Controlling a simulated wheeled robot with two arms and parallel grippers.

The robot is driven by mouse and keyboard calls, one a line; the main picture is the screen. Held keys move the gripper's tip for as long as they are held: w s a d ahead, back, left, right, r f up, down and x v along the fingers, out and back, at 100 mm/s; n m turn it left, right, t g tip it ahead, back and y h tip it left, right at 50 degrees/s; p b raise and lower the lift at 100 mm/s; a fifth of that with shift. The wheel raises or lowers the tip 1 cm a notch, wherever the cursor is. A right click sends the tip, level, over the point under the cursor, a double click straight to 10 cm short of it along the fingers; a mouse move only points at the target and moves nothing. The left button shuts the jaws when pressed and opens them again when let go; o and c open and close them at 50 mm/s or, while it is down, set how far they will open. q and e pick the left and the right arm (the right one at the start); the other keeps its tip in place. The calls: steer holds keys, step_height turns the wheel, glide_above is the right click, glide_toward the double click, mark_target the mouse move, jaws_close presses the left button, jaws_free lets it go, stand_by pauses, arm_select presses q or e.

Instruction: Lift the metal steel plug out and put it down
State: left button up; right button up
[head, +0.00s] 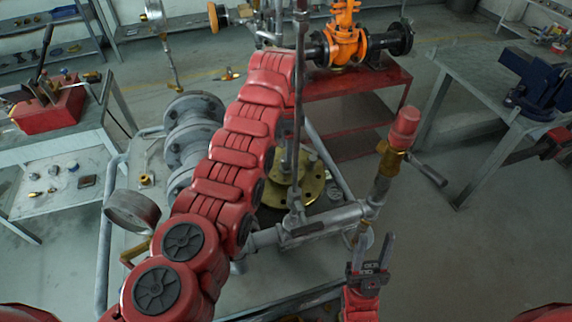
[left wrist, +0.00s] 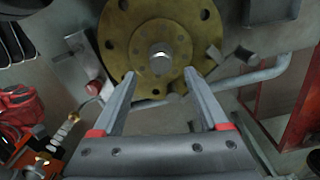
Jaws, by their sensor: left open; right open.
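The steel plug (left wrist: 161,57) is a small round silver piece in the middle of a round brass flange (left wrist: 118,40) with bolt holes, in the left wrist view. My left gripper (left wrist: 159,74) is open, its fingertips pointing at the flange with the plug between and just beyond them. Whether a finger touches the plug I cannot tell. In the head view the flange (head: 272,194) shows partly behind my red left arm and pipes; I cannot make out the plug there. My right gripper (head: 375,243) is open and empty, low in the head view, right of the flange.
Grey pipework surrounds the flange, with a pressure gauge (head: 132,212) at left and a red-capped brass fitting (head: 404,128) at right. An orange valve (head: 345,42) stands on a red stand behind. Benches stand left and right; the floor at right is clear.

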mark_target(286, 165)
arm_select(q)
steer(key=shift+a+f+p, duration=0.1)
steer(key=shift+f+p, duration=0.35)
steer(key=shift+f, duration=0.2)
step_height(286, 165, down, 3)
steer(key=shift+a+r+p, duration=0.1)
steer(key=shift+r+p, duration=0.1)
steer(key=shift+p, duration=0.4)
steer(key=shift+f, duration=0.75)
jaws_close()
